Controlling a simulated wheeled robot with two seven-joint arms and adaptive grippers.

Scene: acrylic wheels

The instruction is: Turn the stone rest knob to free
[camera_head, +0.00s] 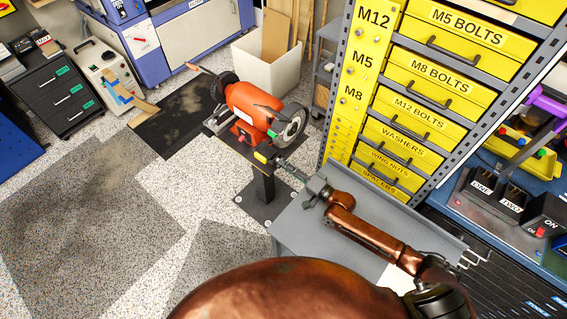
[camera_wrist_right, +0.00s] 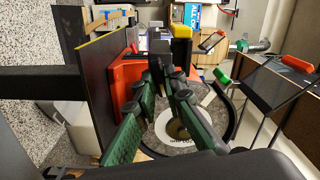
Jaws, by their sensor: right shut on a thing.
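The bench grinder (camera_head: 252,104) is orange-red and stands on a dark pedestal, with its grey wheel (camera_head: 291,128) on the right side. My right gripper (camera_head: 277,161) reaches in from the lower right to the grinder's front, just below the wheel. In the wrist view its green fingers (camera_wrist_right: 164,82) come together on a small dark part, mostly hidden by the fingertips, which I take for the stone rest knob. A yellow-ended piece (camera_head: 261,156) is right beside the fingertips; it also shows in the wrist view (camera_wrist_right: 181,32). The knob's setting cannot be read. My left gripper is not in view.
A grey table (camera_head: 308,235) lies under my right forearm. A rack of yellow labelled drawers (camera_head: 402,135) stands close to the right of the grinder. A white bin (camera_head: 268,62) with boards is behind.

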